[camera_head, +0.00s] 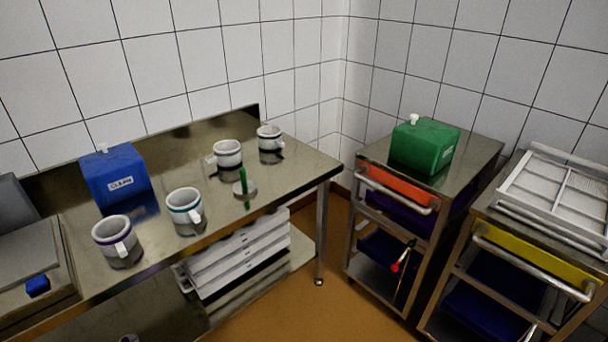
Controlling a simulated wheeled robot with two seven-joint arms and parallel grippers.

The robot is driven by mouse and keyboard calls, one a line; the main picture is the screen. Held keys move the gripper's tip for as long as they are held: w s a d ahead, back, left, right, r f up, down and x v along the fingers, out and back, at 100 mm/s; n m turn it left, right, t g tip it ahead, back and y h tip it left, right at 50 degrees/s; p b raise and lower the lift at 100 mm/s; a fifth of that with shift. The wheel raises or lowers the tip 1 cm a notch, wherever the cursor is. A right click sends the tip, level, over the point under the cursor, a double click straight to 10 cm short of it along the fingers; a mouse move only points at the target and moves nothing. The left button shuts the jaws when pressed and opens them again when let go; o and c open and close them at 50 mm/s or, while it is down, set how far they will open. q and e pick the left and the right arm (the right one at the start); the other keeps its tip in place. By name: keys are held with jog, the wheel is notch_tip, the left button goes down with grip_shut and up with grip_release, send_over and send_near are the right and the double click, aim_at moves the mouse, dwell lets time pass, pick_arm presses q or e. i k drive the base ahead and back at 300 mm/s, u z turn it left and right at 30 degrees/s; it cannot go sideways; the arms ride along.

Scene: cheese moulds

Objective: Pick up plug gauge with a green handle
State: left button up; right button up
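The plug gauge with a green handle (243,181) stands upright on the steel table (160,243), its round grey base on the table top and its green handle pointing up. It is right of the white mould with a teal band (184,212) and in front of the white mould (227,156) behind it. Nothing hides it. Neither of my grippers shows in the head view.
More white moulds (117,240) (269,138) stand on the table, with a blue jerrycan (117,177) at its back left. A green jerrycan (423,146) sits on a steel trolley (468,144) at the right. Stacked grey trays (240,258) lie on the lower shelf.

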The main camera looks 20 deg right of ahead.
aim_at(244, 188)
jog(key=z, duration=0.55)
jog(key=i, duration=1.75)
jog(key=u, duration=0.9)
jog(key=i, duration=0.2)
jog(key=u, duration=0.35)
